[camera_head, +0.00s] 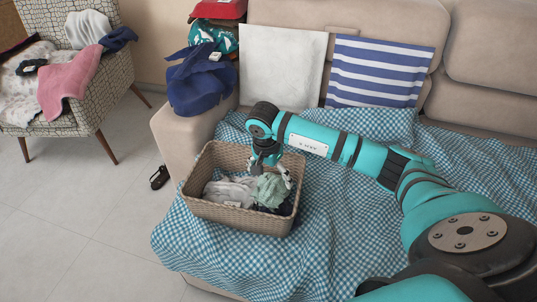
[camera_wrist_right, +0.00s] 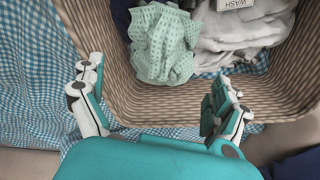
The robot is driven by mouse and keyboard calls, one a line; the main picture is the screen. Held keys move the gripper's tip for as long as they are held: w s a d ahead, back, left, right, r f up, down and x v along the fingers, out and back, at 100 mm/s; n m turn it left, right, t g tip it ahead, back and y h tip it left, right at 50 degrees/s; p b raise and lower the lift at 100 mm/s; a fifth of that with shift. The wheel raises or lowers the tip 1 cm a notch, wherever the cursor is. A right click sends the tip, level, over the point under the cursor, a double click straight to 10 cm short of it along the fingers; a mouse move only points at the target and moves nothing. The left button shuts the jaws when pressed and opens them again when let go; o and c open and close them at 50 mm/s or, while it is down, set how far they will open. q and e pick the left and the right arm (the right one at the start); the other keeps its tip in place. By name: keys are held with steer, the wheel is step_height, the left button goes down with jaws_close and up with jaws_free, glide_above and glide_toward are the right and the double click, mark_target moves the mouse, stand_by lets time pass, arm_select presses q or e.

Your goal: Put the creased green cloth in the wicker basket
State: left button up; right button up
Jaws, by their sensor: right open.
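The creased green cloth (camera_head: 270,190) lies inside the wicker basket (camera_head: 235,215), at the right of the white-grey cloth. In the right wrist view the green cloth (camera_wrist_right: 162,42) has a waffle-like texture and lies bunched against the basket wall (camera_wrist_right: 160,105). My right gripper (camera_head: 272,172) is over the basket, its fingers spread around the area above the green cloth. In the right wrist view my right gripper (camera_wrist_right: 155,98) is open, with nothing between its fingers. My left gripper is not in view.
A white-grey cloth (camera_head: 230,191) with a label and dark cloth share the basket. The basket stands on a blue checked cover (camera_head: 320,240) on the sofa. A patterned armchair (camera_head: 95,100) holds a pink cloth (camera_head: 68,82). A dark shoe (camera_head: 159,177) lies on the floor.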

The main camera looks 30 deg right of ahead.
mark_target(268, 187)
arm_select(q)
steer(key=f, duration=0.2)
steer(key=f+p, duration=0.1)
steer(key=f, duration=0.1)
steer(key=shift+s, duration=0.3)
arm_select(e)
step_height(268, 187, up, 8)
steer(key=a, duration=0.1)
steer(key=shift+s+r, duration=0.2)
steer(key=shift+s, duration=0.1)
steer(key=shift+a, duration=0.1)
